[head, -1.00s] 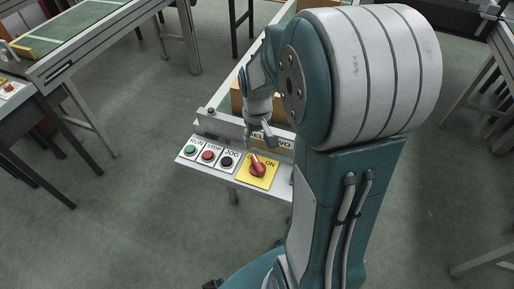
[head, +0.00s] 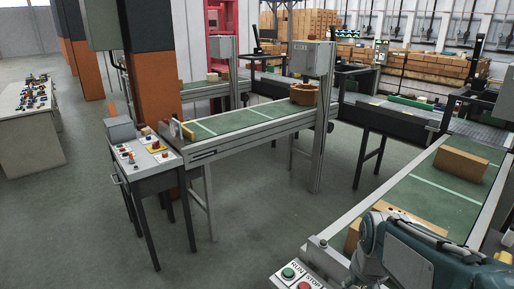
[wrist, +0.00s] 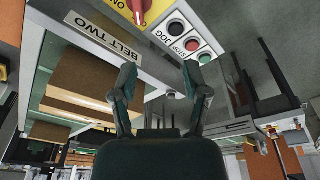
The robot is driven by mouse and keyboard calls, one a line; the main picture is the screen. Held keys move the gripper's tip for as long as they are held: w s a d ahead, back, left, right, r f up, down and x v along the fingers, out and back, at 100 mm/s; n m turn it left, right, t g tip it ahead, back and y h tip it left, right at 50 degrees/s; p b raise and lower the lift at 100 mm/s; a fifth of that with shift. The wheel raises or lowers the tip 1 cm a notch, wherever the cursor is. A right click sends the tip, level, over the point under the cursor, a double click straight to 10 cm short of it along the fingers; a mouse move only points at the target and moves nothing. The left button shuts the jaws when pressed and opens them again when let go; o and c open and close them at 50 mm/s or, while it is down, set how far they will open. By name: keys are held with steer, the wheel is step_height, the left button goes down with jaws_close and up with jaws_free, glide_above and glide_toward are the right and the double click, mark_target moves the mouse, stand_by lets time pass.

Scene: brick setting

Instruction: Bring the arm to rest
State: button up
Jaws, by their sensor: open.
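My gripper (wrist: 160,80) is open and empty in the wrist view, its two dark fingers spread apart. Beyond the fingertips is the control panel with the "BELT TWO" sign (wrist: 104,38), a red rotary switch (wrist: 139,10) on a yellow plate, and black, red and green buttons (wrist: 192,45). The gripper appears apart from the panel. In the head view my teal and grey arm (head: 415,255) fills the lower right corner, and the gripper's fingers are not visible there. The green button (head: 288,272) shows at the bottom edge, left of the arm.
A belt (head: 432,203) with cardboard boxes (head: 460,165) lies just behind my arm. A second control stand (head: 150,160) is at left. Open floor (head: 240,235) lies between them.

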steer(key=s+a+r+t, duration=0.3)
steer(key=s+a+r, duration=0.3)
steer(key=s, duration=0.3)
steer(key=shift+s+r+n, duration=0.2)
steer(key=shift+r+n, duration=0.2)
steer(key=shift+r, duration=0.05)
